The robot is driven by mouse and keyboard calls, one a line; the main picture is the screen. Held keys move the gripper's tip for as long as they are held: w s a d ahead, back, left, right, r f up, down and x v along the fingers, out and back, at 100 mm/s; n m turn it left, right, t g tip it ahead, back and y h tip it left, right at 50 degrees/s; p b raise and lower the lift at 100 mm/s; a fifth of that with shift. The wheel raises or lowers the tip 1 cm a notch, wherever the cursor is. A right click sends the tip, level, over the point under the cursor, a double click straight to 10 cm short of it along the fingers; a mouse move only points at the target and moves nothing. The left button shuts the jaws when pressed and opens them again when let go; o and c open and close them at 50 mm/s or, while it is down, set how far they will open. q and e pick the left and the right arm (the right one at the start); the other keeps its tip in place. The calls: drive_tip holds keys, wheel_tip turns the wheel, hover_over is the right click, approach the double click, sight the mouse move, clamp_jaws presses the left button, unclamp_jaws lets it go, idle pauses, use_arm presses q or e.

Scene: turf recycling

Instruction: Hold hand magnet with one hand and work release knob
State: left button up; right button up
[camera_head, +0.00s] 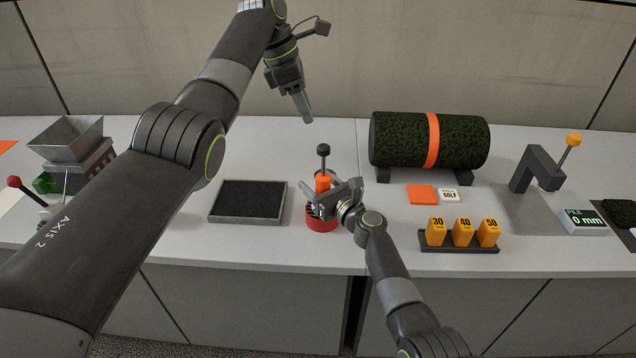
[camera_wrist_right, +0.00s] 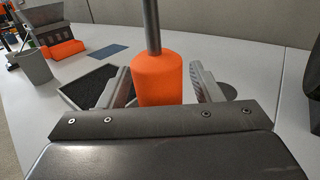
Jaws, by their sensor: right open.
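The hand magnet stands upright on the table, with a red base (camera_head: 322,225), an orange grip (camera_head: 322,183) and a dark knob (camera_head: 323,149) on a thin rod at the top. In the right wrist view the orange grip (camera_wrist_right: 160,78) sits between the open fingers of my right gripper (camera_wrist_right: 160,92), with a gap visible at least on the right side. My right gripper (camera_head: 325,195) is at the magnet in the head view too. My left gripper (camera_head: 306,108) is raised behind and left of the magnet, pointing down; whether its jaws are apart is unclear.
A shallow tray of black granules (camera_head: 248,200) lies left of the magnet. A turf roll (camera_head: 400,140) with an orange band rests at the back right. Numbered yellow blocks (camera_head: 462,232) and a lever gauge (camera_head: 540,168) stand further right. A hopper machine (camera_head: 72,140) is far left.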

drive_tip(key=shift+w, duration=0.1)
clamp_jaws()
idle(0.5)
drive_tip(key=shift+f, duration=0.15)
idle(0.9)
